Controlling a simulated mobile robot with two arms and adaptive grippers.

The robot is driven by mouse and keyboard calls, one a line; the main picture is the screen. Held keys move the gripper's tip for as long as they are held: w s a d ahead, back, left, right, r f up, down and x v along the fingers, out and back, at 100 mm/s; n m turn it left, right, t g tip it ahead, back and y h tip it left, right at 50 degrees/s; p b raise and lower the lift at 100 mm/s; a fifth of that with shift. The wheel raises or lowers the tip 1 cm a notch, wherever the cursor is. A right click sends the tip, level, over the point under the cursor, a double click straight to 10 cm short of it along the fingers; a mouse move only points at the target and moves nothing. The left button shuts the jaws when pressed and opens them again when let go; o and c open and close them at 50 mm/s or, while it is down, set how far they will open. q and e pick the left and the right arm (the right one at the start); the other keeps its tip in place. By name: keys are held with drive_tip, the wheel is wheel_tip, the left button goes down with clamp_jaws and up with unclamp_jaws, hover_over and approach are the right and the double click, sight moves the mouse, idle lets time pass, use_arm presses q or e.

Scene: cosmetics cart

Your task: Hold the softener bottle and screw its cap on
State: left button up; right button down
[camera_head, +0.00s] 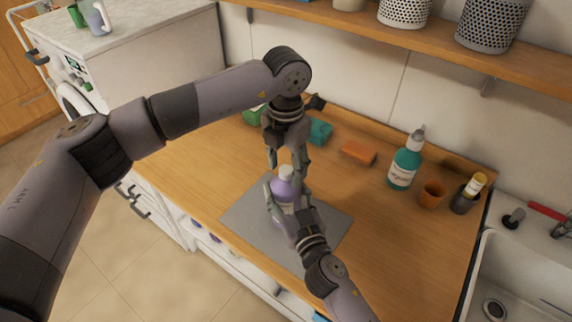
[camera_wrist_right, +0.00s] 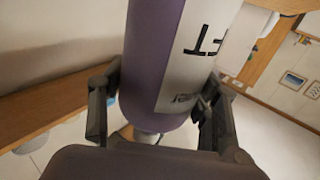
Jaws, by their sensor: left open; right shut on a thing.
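The purple softener bottle (camera_head: 284,189) stands upright over the grey mat (camera_head: 240,213). It fills the right wrist view (camera_wrist_right: 155,65), with a white label lettered in black. A pale cap or neck (camera_head: 286,171) shows at its top; I cannot tell whether the cap is seated. My right gripper (camera_head: 287,196) is shut around the bottle's body from the front, its fingers on both sides (camera_wrist_right: 158,105). My left gripper (camera_head: 287,163) points down from above, open, its fingers on either side of the bottle's top. Contact there is unclear.
A teal spray bottle (camera_head: 404,165), an orange cup (camera_head: 431,194) and a dark holder (camera_head: 463,200) stand to the right, before the sink (camera_head: 525,270). An orange block (camera_head: 358,152) and a teal item (camera_head: 320,131) lie behind. A shelf (camera_head: 440,45) runs above.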

use_arm(q)
wheel_tip(320, 180, up, 12)
idle(0.4)
use_arm(e)
drive_tip(key=shift+c, duration=2.4)
unclamp_jaws()
use_arm(q)
drive_tip(key=shift+f, duration=0.1)
use_arm(e)
drive_tip(key=shift+s, duration=0.1)
drive_tip(key=v, duration=1.2)
